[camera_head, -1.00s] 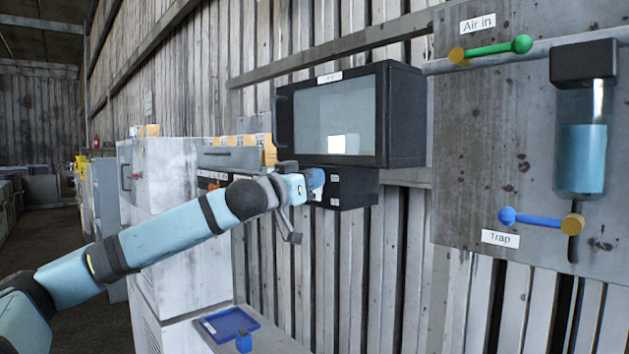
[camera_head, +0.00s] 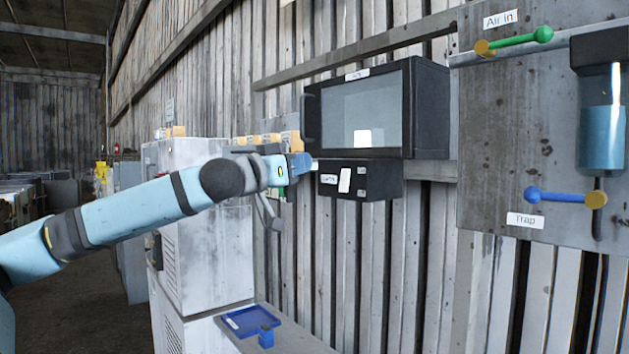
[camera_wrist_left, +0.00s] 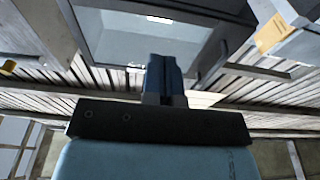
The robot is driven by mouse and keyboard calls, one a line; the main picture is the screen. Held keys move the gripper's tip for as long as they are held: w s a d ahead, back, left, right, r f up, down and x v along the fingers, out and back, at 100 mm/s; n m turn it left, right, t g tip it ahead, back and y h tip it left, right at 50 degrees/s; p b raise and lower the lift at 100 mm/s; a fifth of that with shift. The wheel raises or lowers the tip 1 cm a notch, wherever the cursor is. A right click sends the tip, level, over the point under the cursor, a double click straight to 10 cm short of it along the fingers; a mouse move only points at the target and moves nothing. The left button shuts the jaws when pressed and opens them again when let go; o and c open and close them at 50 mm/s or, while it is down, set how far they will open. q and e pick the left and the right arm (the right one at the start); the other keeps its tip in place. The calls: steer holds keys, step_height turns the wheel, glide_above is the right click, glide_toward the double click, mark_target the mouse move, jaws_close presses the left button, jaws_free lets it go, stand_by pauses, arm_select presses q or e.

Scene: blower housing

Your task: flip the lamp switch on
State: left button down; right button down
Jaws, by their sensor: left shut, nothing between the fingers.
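The black control box (camera_head: 360,180) hangs under the dark cabinet (camera_head: 430,110) on the wall. A small label, apparently reading "Lamp" (camera_head: 328,179), sits near its left end. Beside the label is a white switch plate (camera_head: 345,180); I cannot tell whether it is on or off. My left gripper (camera_head: 309,163) is shut and empty, at the upper left of the control box, apart from the switch in the picture. Its closed blue fingers (camera_wrist_left: 164,62) show in the left wrist view, in front of the cabinet's pale window (camera_wrist_left: 140,42). My right gripper is out of view.
The grey panel (camera_head: 500,110) at right carries a green-handled valve (camera_head: 515,40) and a blue-handled valve (camera_head: 562,196). A blue tray (camera_head: 248,321) lies on a low shelf. A worn white cabinet (camera_head: 205,240) stands behind my left arm.

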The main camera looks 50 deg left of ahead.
arm_select(q)
steer(key=s, duration=0.1)
steer(key=s+b, duration=0.1)
steer(key=shift+s+r, duration=0.35)
steer(key=shift+s+d, duration=0.1)
